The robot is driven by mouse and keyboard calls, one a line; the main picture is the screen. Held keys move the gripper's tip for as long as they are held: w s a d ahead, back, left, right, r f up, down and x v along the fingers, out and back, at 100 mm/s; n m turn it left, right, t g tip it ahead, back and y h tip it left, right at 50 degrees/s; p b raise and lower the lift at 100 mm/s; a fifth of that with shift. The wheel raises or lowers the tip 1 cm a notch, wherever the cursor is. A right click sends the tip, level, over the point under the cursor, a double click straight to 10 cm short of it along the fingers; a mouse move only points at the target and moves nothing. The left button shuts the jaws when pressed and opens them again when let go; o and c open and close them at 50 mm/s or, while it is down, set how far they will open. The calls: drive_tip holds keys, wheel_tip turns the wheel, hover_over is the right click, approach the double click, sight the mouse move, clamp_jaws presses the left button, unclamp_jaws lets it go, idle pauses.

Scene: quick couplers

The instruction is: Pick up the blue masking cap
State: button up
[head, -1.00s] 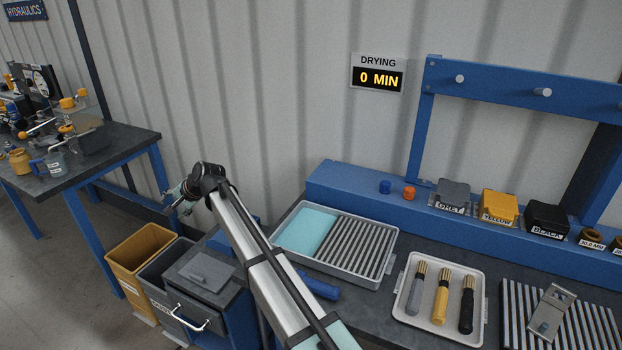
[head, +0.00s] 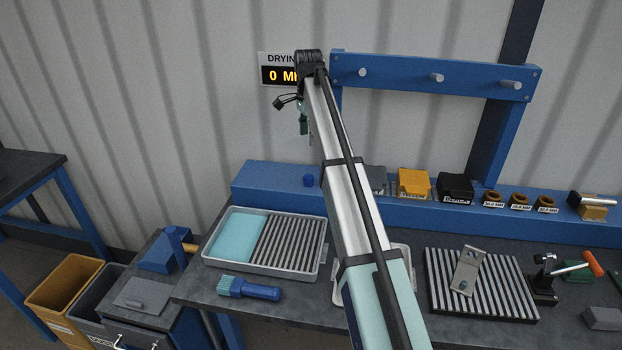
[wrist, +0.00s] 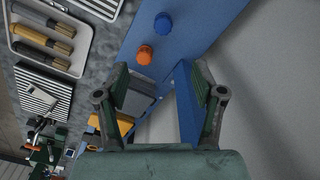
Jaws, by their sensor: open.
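The blue masking cap (head: 309,180) stands on the blue ledge at the back of the bench, left of my arm. In the wrist view the cap (wrist: 163,22) shows near the top, beyond the fingertips. My gripper (wrist: 162,82) is open and empty, with its two fingers spread. In the head view my gripper (head: 302,118) is partly hidden by my arm and is up in front of the wall, above the cap and apart from it. An orange cap (wrist: 144,54) stands close to the blue one in the wrist view; my arm hides it in the head view.
A blue rack frame (head: 430,75) with pegs rises at the right. Yellow (head: 413,183) and black (head: 455,188) blocks sit along the ledge. A drying tray (head: 318,270) and a blue brush (head: 250,289) are on the bench. The ledge left of the cap is clear.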

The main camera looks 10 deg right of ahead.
drive_tip(key=p, duration=0.3)
approach(309, 176)
drive_tip(key=f, duration=0.5)
drive_tip(key=shift+s+a, duration=0.2)
drive_tip(key=shift+w+d+f+p, duration=0.15)
drive_tip(key=shift+f+p, duration=0.65)
drive_tip(key=shift+f, duration=0.6)
drive_tip(key=shift+w+f+p, duration=0.1)
drive_tip(key=shift+f+p, duration=0.65)
drive_tip(key=shift+f, duration=0.6)
drive_tip(key=c, duration=1)
